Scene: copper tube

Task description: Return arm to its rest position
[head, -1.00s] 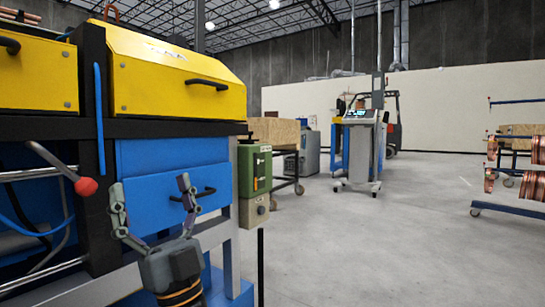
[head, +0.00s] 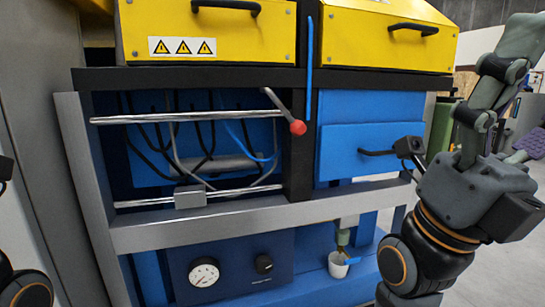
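My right arm comes up from the lower right. Its grey gripper (head: 520,80) is large and close in front of the blue and yellow machine (head: 365,150). One finger reaches up toward the top right corner, and a purple-grey pad shows apart from it at the right edge. The gripper looks open, with nothing seen between the fingers. At the left edge only dark pieces of my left arm show, one with an orange ring; its fingers are outside the view. No copper tube shows now.
The machine has yellow covers (head: 212,32), a lever with a red knob (head: 298,127), metal rails, a gauge (head: 204,272) and a small white cup (head: 338,265). A green box (head: 443,125) stands behind my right gripper. Open floor shows at the far right.

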